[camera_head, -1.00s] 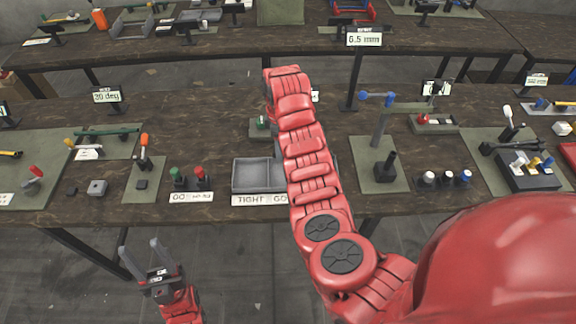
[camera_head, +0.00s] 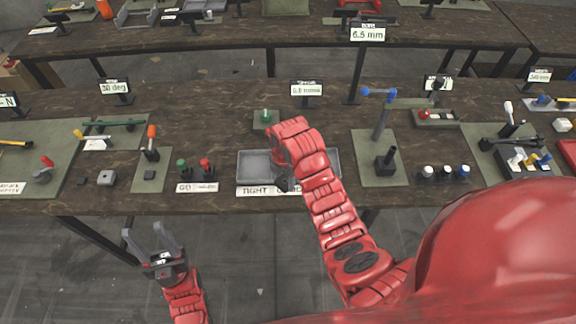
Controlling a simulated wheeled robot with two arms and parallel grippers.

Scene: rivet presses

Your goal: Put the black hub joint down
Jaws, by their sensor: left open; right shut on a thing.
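The end of my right arm hangs over the grey tray (camera_head: 243,168), near the middle between its two sides. My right gripper (camera_head: 285,182) is mostly hidden under the red wrist and shows only as a dark shape at the tray's front. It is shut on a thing. That thing, the black hub joint, cannot be told apart from the dark gripper, and whether it touches the tray cannot be seen. My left gripper (camera_head: 153,244) is open and empty, low in front of the table's front edge.
Green (camera_head: 183,167) and red (camera_head: 206,167) knobbed pieces stand left of the tray. A black post on a green mat (camera_head: 371,175) and several capped cylinders stand to its right. A label (camera_head: 257,191) lies at the tray's front.

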